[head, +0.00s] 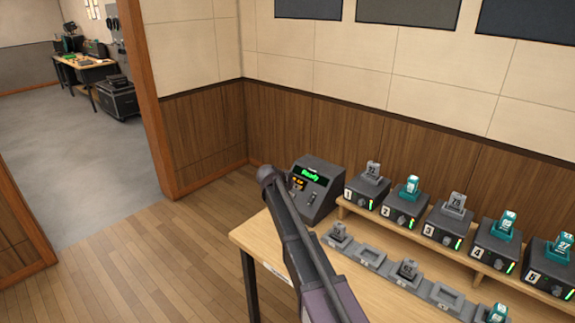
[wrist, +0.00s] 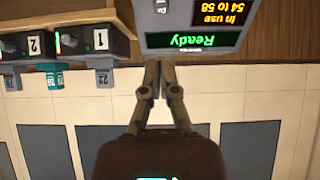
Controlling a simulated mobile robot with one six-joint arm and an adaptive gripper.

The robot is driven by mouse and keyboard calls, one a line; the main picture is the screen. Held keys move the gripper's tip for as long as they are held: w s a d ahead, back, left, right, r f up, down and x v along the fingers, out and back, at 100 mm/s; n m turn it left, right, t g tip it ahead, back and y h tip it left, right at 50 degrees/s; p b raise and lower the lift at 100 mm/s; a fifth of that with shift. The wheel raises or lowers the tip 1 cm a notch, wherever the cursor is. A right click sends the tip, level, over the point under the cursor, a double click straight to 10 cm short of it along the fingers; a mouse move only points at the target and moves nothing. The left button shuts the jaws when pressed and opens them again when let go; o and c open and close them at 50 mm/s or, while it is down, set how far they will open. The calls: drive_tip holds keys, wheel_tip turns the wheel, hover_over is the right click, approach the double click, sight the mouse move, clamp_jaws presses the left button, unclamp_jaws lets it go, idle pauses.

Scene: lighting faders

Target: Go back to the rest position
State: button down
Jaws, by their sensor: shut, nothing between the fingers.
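My gripper (wrist: 157,64) is shut and empty in the wrist view, with its fingertips together just by the lower edge of the console's "Ready" display as pictured. I cannot tell whether they touch it. The wrist view is upside down. In the head view my arm rises from the bottom middle, and the gripper itself is not clearly seen there. The dark console (head: 315,187) stands at the table's left end with a green "Ready" display (wrist: 188,40) lit. The wrist view also shows "In use 54 to 58" in yellow.
A wooden table (head: 255,240) bears a raised shelf of numbered units (head: 366,192) with grey and teal modules in them. A row of grey holders (head: 368,257) lies in front, some empty. The wood floor (head: 130,270) at left is clear, with a doorway beyond.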

drive_tip(key=s+d+f+n+g+y, duration=0.2)
drive_tip(key=s+n, duration=0.1)
drive_tip(key=s, duration=1)
drive_tip(key=s+d+f+n+g+y, duration=0.2)
drive_tip(key=s+n+y, duration=0.1)
drive_tip(key=s, duration=1)
drive_tip(key=s+d+f+n+g+y, duration=0.2)
drive_tip(key=s+f+n+g, duration=0.1)
drive_tip(key=s, duration=1)
drive_tip(key=shift+d, duration=0.3)
drive_tip(key=shift+d, duration=0.1)
